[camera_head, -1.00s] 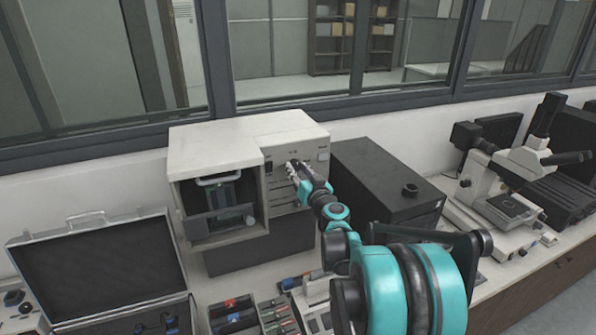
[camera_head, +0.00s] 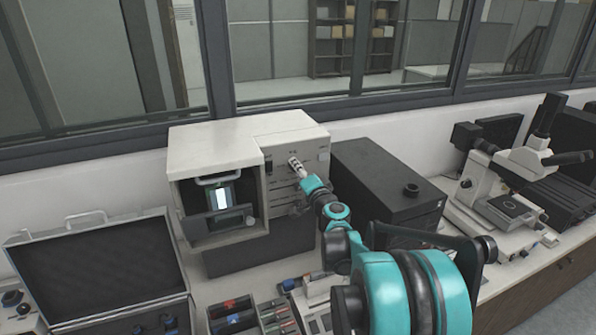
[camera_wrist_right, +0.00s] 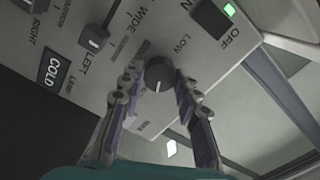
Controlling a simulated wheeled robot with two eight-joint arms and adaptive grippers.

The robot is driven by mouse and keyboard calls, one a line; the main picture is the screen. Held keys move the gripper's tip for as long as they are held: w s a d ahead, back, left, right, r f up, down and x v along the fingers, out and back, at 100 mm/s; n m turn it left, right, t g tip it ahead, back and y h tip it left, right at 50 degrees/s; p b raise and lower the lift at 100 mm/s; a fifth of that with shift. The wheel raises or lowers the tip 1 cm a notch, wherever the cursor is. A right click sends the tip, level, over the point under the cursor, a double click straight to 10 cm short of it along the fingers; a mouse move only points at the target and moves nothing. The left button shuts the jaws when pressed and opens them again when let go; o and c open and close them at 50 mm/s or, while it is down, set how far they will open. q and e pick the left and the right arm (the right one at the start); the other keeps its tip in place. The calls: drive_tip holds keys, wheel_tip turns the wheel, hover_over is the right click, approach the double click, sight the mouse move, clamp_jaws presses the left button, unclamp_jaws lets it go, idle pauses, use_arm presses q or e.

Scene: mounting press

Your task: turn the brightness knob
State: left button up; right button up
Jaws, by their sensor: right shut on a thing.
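A dark round knob (camera_wrist_right: 158,73) with a pale pointer mark sits on the light panel in the right wrist view. "LOW" and "WIDE" are printed near it. The two fingers of my right gripper (camera_wrist_right: 157,92) stand on either side of the knob and are shut on it. In the head view, my right gripper (camera_head: 296,165) is at the front panel of the white press (camera_head: 292,132) and hides the knob. My left gripper is not in view.
A black switch (camera_wrist_right: 211,17) marked "OFF" has a lit green lamp beside it. A smaller slider or knob (camera_wrist_right: 94,38) is near "LEFT". The lit window (camera_head: 222,198) is in the press's open bay. A black box (camera_head: 385,180) stands close on the right; an open case (camera_head: 95,265) lies left.

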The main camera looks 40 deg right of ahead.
drive_tip(key=shift+m, duration=1.5)
drive_tip(key=o, duration=1.2)
drive_tip(key=shift+c, duration=0.2)
drive_tip(key=shift+s, duration=0.15)
drive_tip(key=v, duration=1.2)
